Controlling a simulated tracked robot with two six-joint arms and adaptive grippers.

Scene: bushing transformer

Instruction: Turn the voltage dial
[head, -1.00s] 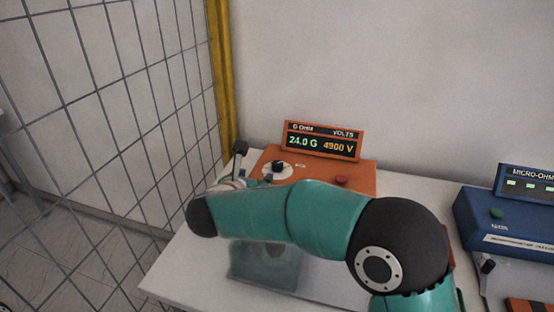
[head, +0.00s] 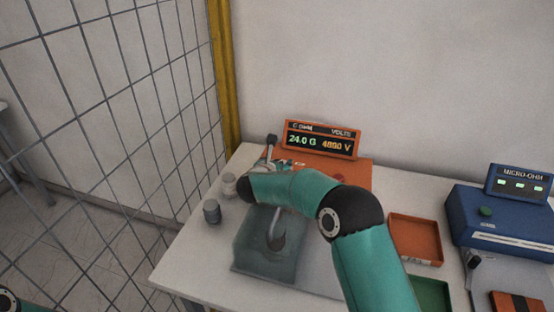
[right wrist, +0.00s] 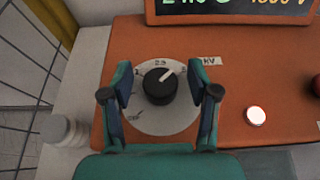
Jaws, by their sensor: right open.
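The voltage dial is a black round knob (right wrist: 158,88) with a white pointer line, on a round white scale plate (right wrist: 140,119) on the orange tester (right wrist: 258,75). In the right wrist view, the pointer aims up and to the right. My right gripper (right wrist: 160,82) is open, with one finger on each side of the knob and gaps showing on both sides. In the head view my right arm hides the knob. The tester's display (head: 320,141) reads 24.0 G and about 4890 V. My left gripper is out of view.
A grey jar (head: 212,211) and a pale jar (head: 229,184) stand left of the tester. A glassy block (head: 262,262) is in front. An orange tray (head: 415,239), a green tray (head: 430,294) and a blue micro-ohm meter (head: 500,222) are right. A wire mesh fence (head: 110,120) stands left.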

